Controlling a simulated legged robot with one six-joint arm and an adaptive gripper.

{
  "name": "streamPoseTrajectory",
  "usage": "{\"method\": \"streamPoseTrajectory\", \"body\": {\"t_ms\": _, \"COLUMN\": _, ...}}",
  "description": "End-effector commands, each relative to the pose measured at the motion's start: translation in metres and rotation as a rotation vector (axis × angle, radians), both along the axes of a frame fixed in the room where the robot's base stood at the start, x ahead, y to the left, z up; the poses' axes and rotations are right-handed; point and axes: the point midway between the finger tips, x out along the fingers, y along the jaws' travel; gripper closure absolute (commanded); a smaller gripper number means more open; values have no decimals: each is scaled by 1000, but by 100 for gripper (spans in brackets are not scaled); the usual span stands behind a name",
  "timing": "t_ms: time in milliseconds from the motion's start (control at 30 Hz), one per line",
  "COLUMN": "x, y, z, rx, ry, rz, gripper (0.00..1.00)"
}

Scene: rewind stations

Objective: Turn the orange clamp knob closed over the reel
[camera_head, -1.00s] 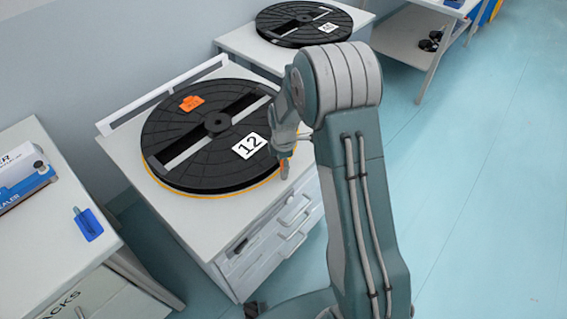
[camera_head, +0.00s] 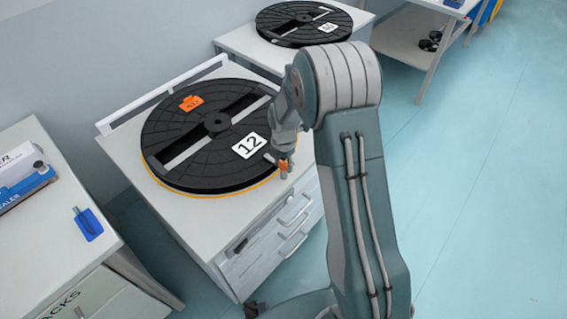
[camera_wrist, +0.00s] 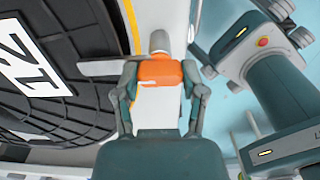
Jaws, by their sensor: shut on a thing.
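The orange clamp knob (camera_wrist: 160,73) sits between the fingers of my gripper (camera_wrist: 161,88) in the wrist view, and the gripper is shut on it. In the head view my gripper (camera_head: 284,161) is at the near right edge of the reel, with a little orange showing. A grey clamp bar (camera_wrist: 100,68) reaches left from the knob to over the reel's rim in the wrist view. The large black reel (camera_head: 190,135), labelled 12, lies flat on a white cabinet (camera_head: 120,147). Part of its right side is hidden behind my arm.
An orange tag (camera_head: 191,103) lies on the reel. A second reel (camera_head: 285,25) lies on a cabinet behind. A left bench (camera_head: 40,240) holds a blue-and-white box (camera_head: 20,175) and a blue item (camera_head: 88,224). The floor at right is clear.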

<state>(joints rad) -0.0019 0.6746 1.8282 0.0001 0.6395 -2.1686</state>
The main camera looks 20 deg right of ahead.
Motion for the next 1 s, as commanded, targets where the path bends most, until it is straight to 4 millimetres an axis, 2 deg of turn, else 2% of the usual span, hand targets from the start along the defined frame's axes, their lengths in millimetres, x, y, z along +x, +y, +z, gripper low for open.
{"method": "streamPoseTrajectory", "body": {"t_ms": 367, "x": 1, "y": 0, "z": -2, "rx": -1, "ry": -3, "rz": 6, "gripper": 100}}
{"method": "streamPoseTrajectory", "body": {"t_ms": 400, "x": 1, "y": 0, "z": -1, "rx": -1, "ry": -3, "rz": 6, "gripper": 42}}
{"method": "streamPoseTrajectory", "body": {"t_ms": 467, "x": 1, "y": 0, "z": -1, "rx": -1, "ry": -3, "rz": 6, "gripper": 15}}
{"method": "streamPoseTrajectory", "body": {"t_ms": 500, "x": 1, "y": 0, "z": -1, "rx": -1, "ry": -3, "rz": 6, "gripper": 11}}
{"method": "streamPoseTrajectory", "body": {"t_ms": 867, "x": 0, "y": 0, "z": 0, "rx": 0, "ry": -1, "rz": 5, "gripper": 11}}
{"method": "streamPoseTrajectory", "body": {"t_ms": 1000, "x": 1, "y": 0, "z": 10, "rx": -1, "ry": -4, "rz": 5, "gripper": 11}}
